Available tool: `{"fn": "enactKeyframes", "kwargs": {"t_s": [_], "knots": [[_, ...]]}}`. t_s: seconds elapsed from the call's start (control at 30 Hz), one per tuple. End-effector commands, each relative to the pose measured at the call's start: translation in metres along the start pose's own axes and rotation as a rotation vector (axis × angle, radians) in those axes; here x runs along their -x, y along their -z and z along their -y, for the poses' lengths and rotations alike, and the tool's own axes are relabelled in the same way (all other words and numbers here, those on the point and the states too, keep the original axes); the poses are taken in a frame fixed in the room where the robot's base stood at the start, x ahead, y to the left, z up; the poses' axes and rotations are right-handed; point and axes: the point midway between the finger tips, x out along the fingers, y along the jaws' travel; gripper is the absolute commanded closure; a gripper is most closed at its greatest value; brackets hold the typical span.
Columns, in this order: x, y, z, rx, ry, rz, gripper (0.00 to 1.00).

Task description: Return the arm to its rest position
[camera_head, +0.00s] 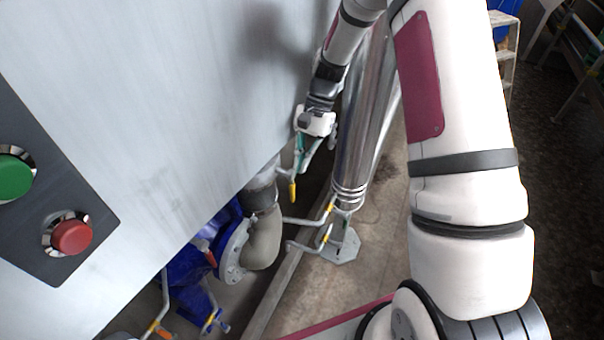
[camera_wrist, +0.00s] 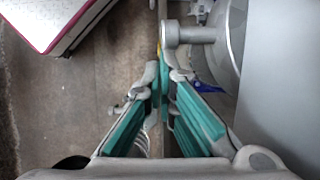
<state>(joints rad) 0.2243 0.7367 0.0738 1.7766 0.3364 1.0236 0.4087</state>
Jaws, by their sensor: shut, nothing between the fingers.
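My gripper (camera_head: 305,158) hangs at the end of my white and maroon arm, pointing down in the head view. It is beside the large grey metal panel and left of a shiny vertical metal column (camera_head: 365,110). In the wrist view my gripper (camera_wrist: 161,85) has its teal-padded fingers brought together at the tips, with nothing between them. A pipe fitting with a lever handle (camera_wrist: 195,35) shows just beyond the fingertips; I cannot tell whether they touch it.
The grey panel (camera_head: 190,90) fills the left, with a green button (camera_head: 12,175) and a red button (camera_head: 71,237). Below are a pipe elbow (camera_head: 265,240) and blue machinery (camera_head: 190,265). A step ladder (camera_head: 507,45) stands at the upper right.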

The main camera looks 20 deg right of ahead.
Motion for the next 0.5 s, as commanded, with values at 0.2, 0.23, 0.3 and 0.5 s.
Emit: {"fn": "enactKeyframes", "kwargs": {"t_s": [0.2,0.23,0.3,0.5], "knots": [[0.014,-0.007,0.001,0.001,0.0,-0.001,1.0],[0.015,-0.008,0.001,0.001,0.0,-0.001,1.0],[0.015,-0.008,0.001,0.001,0.0,-0.001,1.0],[0.033,-0.024,-0.002,0.042,-0.006,-0.028,1.0]]}}
